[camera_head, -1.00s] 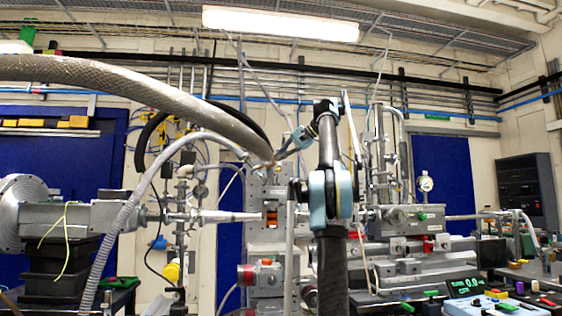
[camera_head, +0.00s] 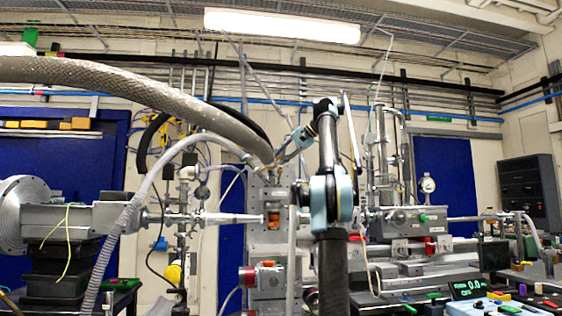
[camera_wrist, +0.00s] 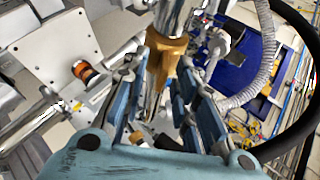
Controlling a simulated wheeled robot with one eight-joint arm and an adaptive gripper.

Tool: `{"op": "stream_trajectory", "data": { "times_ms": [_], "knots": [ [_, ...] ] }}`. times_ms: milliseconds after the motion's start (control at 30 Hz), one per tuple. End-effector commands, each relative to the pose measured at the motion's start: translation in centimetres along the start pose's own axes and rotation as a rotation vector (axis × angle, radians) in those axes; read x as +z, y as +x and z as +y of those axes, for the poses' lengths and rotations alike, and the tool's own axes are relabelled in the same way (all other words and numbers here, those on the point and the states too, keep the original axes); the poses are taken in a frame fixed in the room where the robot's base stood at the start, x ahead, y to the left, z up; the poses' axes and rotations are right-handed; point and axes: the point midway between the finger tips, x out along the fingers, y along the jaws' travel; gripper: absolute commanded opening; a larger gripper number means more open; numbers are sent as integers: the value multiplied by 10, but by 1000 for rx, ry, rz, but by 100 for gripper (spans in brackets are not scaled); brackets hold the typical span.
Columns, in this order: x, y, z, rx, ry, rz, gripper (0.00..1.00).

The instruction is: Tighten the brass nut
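The brass nut (camera_wrist: 166,48) shows at the top middle of the wrist view, on the end of a shiny metal pipe, with a narrower tan part below it. My gripper (camera_wrist: 164,62) has its two blue fingers apart, one on each side of the nut's lower end. I cannot tell whether the fingertips touch it. In the head view my gripper (camera_head: 283,158) is small, at the end of my raised arm, beside the lower end of the thick braided hose. The nut cannot be made out clearly there.
The thick braided hose (camera_head: 185,98) arches in from the left. A thinner ribbed hose (camera_head: 130,212) hangs below it. A metal block with an orange window (camera_head: 273,216) stands close behind my arm. Beamline hardware (camera_head: 408,222) fills the right side. A black hose (camera_wrist: 306,70) curves along the wrist view's right.

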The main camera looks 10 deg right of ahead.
Motion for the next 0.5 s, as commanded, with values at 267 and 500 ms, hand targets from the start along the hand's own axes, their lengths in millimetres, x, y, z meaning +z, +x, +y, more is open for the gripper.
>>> {"op": "stream_trajectory", "data": {
  "times_ms": [267, 500],
  "knots": [
    [-1, -4, 0, 0, 1, 1, 27],
    [-2, -24, 1, 1, 2, 2, 27]
  ]
}}
